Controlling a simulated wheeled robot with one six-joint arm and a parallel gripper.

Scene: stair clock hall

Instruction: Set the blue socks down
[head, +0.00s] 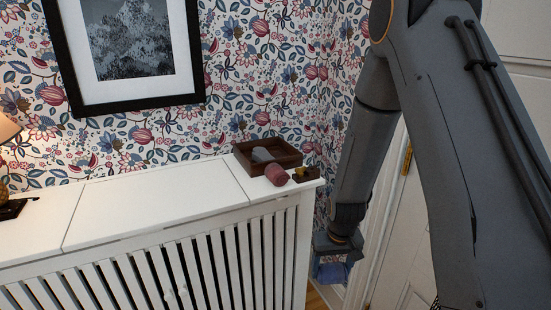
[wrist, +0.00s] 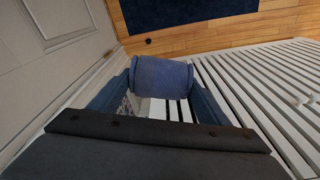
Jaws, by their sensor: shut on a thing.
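The blue socks (wrist: 160,77) are a rolled bundle held between the two fingers of my gripper (wrist: 163,85) in the wrist view. In the head view the blue socks (head: 331,271) hang under my gripper (head: 334,258), off the right end of the white radiator cover (head: 160,205) and below the level of its top. The gripper is shut on them. In the wrist view the cover's slats (wrist: 265,85) show below and to the right of the socks.
A dark wooden tray (head: 285,164) with a grey roll (head: 262,155) stands on the cover's right end. A reddish roll (head: 277,174) and a small dark item (head: 305,174) lie before it. A white door (head: 410,250) is at right. The cover's middle top is clear.

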